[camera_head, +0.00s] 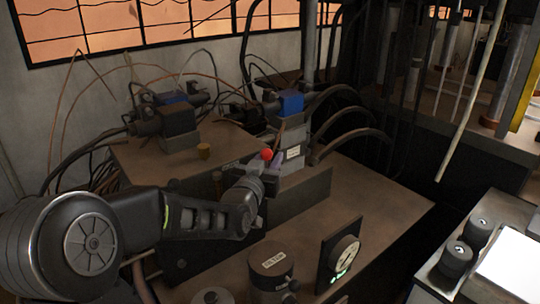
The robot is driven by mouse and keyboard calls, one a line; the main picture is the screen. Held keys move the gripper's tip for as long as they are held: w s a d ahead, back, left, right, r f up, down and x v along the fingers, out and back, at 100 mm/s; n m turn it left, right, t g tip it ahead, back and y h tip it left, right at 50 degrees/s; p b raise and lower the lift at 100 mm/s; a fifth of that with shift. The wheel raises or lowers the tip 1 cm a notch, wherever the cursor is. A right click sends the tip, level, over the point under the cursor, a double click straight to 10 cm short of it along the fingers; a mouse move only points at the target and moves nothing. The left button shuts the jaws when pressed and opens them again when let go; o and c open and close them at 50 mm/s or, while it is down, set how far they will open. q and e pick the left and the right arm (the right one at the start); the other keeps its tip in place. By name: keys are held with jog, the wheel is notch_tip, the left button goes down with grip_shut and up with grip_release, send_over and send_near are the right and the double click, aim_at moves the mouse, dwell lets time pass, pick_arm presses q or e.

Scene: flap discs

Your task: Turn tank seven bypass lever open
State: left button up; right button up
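A small red ball knob (267,154), which looks like the end of a lever, shows in the head view at the valve block (292,148) with the blue top. The rest of the lever is hidden or too small to make out. My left gripper (267,173) is right at the knob, just below it in the picture. Its fingers are small and dark, so I cannot tell whether they touch or close on the lever. No readable tank number shows. My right gripper is not in view.
A round gauge (345,254) and a cylinder labelled FILTER (272,268) stand on the brown tank top in front. Black hoses (345,110) curve behind the valve block. A panel with dark knobs (457,259) is at the right. The tank top right of the block is bare.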

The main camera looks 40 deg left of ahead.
pick_arm(q)
jog(key=shift+w, duration=0.25)
grip_shut()
dwell(1.4)
